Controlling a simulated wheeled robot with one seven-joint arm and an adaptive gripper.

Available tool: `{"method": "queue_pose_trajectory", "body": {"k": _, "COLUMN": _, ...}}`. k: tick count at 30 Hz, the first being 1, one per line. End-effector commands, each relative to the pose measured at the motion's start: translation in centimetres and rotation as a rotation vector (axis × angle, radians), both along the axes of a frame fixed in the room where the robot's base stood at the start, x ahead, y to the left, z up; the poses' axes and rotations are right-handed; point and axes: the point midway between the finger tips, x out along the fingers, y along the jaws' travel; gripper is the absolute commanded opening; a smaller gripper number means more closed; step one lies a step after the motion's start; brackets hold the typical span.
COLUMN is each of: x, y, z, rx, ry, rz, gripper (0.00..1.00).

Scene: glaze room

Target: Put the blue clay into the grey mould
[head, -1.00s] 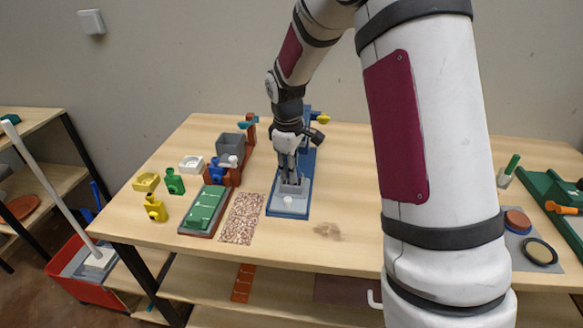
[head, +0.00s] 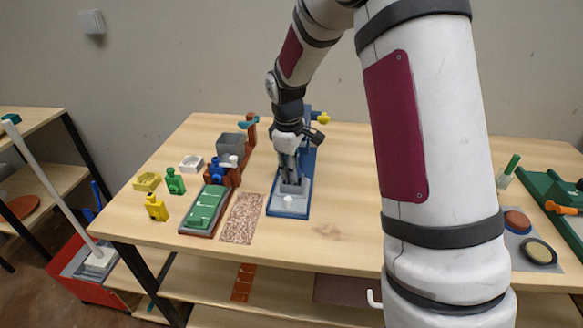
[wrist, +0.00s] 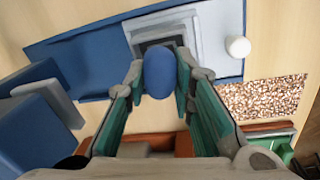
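The blue clay (wrist: 159,73) is a smooth oval lump between the fingertips of my gripper (wrist: 160,78) in the wrist view. The fingers press it from both sides. The grey mould (wrist: 181,27) is a stepped square block with a dark square recess, mounted on a long blue base (wrist: 85,50). In the wrist view the clay overlaps the near edge of the recess; its exact height above it is hard to tell. In the head view my gripper (head: 289,172) points down over the grey mould (head: 301,189), and the clay cannot be made out.
A white knob (wrist: 238,47) stands on the base beside the mould. A speckled mat (head: 242,218) and a green-topped press (head: 205,208) lie to the left. Small yellow and green figures (head: 175,182) stand farther left. Bare table lies right of the blue base.

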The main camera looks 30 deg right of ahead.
Motion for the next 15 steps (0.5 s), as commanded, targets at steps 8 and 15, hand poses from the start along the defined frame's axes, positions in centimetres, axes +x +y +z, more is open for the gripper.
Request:
{"method": "queue_pose_trajectory", "body": {"k": 8, "x": 0.00, "y": 0.00, "z": 0.02, "rx": 0.000, "ry": 0.000, "rz": 0.000, "gripper": 0.46}}
{"method": "queue_pose_trajectory", "body": {"k": 15, "x": 0.00, "y": 0.00, "z": 0.01, "rx": 0.000, "ry": 0.000, "rz": 0.000, "gripper": 0.71}}
